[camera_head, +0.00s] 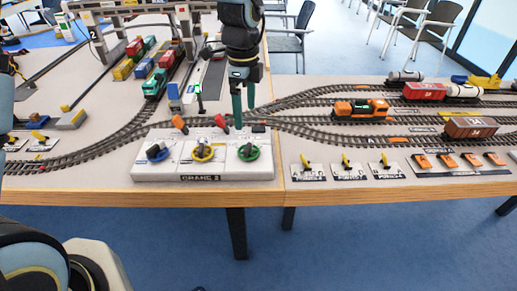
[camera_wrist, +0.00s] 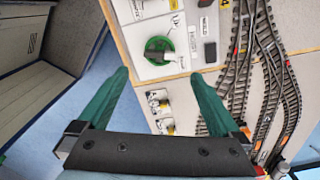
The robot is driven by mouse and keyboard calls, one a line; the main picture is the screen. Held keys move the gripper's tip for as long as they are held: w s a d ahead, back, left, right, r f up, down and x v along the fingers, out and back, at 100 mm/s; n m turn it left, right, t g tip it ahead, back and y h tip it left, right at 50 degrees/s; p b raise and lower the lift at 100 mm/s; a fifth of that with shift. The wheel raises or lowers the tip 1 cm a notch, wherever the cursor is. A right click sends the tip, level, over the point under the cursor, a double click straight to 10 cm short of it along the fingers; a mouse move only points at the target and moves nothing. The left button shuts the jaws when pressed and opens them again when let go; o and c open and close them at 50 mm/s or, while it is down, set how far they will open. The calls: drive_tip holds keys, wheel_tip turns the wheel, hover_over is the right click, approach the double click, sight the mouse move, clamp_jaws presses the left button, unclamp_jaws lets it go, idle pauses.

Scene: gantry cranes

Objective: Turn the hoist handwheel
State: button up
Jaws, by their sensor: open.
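A white control panel (camera_head: 205,177) marked "CRANE" with a number stands at the table's front edge. It carries three handwheels: a blue one (camera_head: 157,152), a yellow one (camera_head: 202,152) and a green one (camera_head: 248,152). The labels are too small to tell which is the hoist wheel. My gripper (camera_head: 244,115) points down with green fingers, above and behind the green wheel. It is open and empty. In the wrist view, the green wheel (camera_wrist: 172,38) with its dark grip lies just beyond the fingertips (camera_wrist: 160,75), apart from them.
Rails with an orange locomotive (camera_head: 361,109) run behind and right. Yellow point levers (camera_head: 346,160) stand right of the panel. A gantry crane (camera_head: 185,22) stands at the back.

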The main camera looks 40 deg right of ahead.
sight(248, 144)
wheel_tip(248, 144, down, 11)
drive_tip(key=shift+s+d+r+p, duration=0.1)
drive_tip(key=shift+r+p, duration=0.05)
drive_tip(key=shift+p, duration=1.05)
drive_tip(key=c, duration=1.2)
drive_tip(key=shift+c, duration=0.2)
drive_tip(key=shift+n, duration=0.4)
drive_tip(key=n+b, duration=0.1)
drive_tip(key=n, duration=0.1)
drive_tip(key=shift+n, duration=0.4)
drive_tip(key=n+b, duration=0.1)
drive_tip(key=n, duration=0.2)
drive_tip(key=shift+n, duration=0.3)
drive_tip(key=n+b, duration=0.1)
drive_tip(key=n, duration=0.5)
drive_tip(key=shift+s, duration=0.1)
drive_tip(key=shift+n, duration=0.4)
